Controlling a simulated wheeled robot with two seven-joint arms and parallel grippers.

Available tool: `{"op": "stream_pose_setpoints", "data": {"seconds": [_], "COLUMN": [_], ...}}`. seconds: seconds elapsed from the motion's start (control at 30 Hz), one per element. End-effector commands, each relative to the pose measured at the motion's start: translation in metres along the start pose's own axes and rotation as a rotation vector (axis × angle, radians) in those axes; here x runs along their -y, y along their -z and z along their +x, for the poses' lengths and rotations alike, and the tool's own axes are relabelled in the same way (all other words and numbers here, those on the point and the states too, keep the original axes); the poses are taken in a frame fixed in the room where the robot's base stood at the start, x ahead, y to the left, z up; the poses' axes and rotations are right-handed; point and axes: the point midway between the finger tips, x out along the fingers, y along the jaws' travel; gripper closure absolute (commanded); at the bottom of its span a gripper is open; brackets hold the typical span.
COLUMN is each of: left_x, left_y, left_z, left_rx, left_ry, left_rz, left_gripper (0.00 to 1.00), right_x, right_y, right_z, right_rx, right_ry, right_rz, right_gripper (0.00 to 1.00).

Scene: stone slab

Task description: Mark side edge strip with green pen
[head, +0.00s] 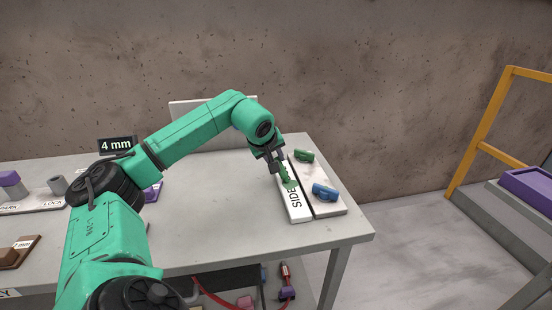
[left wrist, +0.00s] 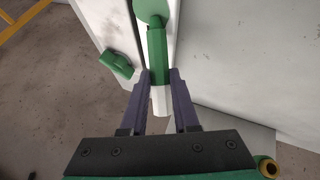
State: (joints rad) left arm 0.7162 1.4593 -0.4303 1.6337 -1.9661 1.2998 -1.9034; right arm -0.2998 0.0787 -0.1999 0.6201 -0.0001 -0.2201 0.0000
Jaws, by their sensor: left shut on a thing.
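My left gripper (head: 273,158) is shut on the green pen (head: 288,183), above the far half of the side edge strip (head: 298,211). The strip is white, lettered SIDE, and lies near the table's right end. Whether the pen touches the strip is unclear. My right gripper is not in view.
A pale slab (head: 328,209) lies right of the strip across a dark gap, bearing a green clamp-like piece (head: 304,156) and a blue one (head: 325,192). A 4 mm sign (head: 117,145) stands at the back left. The table's middle (head: 220,220) is clear.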

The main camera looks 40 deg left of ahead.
Motion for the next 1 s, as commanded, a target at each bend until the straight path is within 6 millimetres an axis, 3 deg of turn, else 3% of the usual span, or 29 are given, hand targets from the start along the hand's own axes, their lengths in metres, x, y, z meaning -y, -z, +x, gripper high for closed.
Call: {"op": "stream_pose_setpoints", "data": {"seconds": [1.0], "left_x": [0.0038], "left_y": [0.0082], "left_z": [0.0022], "left_rx": [-0.001], "left_ry": [0.001], "left_rz": [0.001], "left_gripper": [1.0], "right_x": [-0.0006], "right_y": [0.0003], "right_z": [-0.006], "right_rx": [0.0], "right_ry": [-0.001], "right_rz": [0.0], "right_gripper": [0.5]}}
